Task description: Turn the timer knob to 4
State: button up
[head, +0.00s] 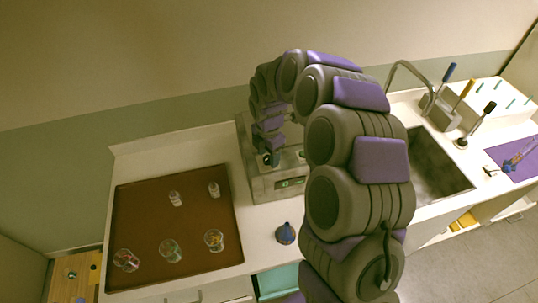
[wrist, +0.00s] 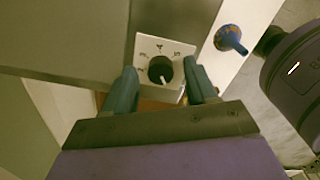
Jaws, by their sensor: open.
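The timer knob (wrist: 160,70) is round and black, on a white square dial plate (wrist: 174,49) with small marks. A pale pointer line on the knob points toward the bottom of the wrist view, slightly right. I cannot read the dial numbers. My gripper (wrist: 159,66) is open, with one blue-green finger on each side of the knob. I cannot tell whether either finger touches it. In the head view my gripper (head: 270,158) is at the front of a grey box-shaped machine (head: 262,187).
A brown tray (head: 140,210) with several glass containers lies to the left. A sink (head: 436,165), a tool holder (head: 440,112) and a purple mat (head: 515,160) are to the right.

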jog(key=shift+a+f, duration=0.35)
jog(key=shift+a, duration=0.25)
jog(key=shift+d, duration=0.4)
jog(key=shift+c, duration=0.5)
jog(key=shift+d+r, duration=0.1)
jog(key=shift+d, duration=0.25)
jog(key=c, duration=0.3)
jog(key=shift+a, duration=0.2)
jog(key=c, duration=0.7)
